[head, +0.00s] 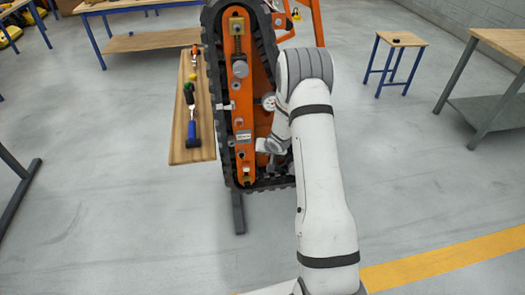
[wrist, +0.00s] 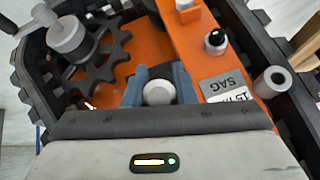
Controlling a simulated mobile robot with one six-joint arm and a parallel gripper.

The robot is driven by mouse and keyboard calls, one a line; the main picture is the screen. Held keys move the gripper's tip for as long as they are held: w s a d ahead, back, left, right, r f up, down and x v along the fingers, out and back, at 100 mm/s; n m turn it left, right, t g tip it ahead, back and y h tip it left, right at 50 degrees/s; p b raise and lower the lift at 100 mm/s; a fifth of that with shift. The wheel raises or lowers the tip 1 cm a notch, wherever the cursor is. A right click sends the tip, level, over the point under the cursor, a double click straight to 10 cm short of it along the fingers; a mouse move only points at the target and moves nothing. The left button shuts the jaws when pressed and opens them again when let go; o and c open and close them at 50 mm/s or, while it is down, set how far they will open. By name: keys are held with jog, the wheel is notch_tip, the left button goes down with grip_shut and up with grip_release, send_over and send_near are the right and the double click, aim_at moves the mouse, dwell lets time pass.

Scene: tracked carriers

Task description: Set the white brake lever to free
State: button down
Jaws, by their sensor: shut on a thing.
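The orange tracked carrier (head: 240,110) stands upright in the head view, with a black track around it. In the wrist view, a round white knob (wrist: 159,93), which looks like the end of the white brake lever, sits between the two blue-grey fingers of my gripper (wrist: 158,88). My gripper is shut on it. The rest of the lever is hidden below the knob and behind my wrist, so its setting cannot be read. In the head view my gripper (head: 266,146) is at the carrier's lower right side, small and partly hidden by my arm.
In the wrist view, a dark toothed sprocket (wrist: 100,62) lies left of my fingers. A wooden bench (head: 180,150) with tools stands left of the carrier. Open floor (head: 400,190) lies right.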

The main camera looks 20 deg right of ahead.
jog(key=shift+w+r, duration=0.15)
jog(key=shift+w, duration=0.05)
jog(key=c, duration=1.2)
grip_release()
jog(key=shift+s, duration=0.1)
jog(key=v, duration=0.7)
jog(key=shift+s+r+p, duration=0.2)
jog(key=shift+p, duration=0.1)
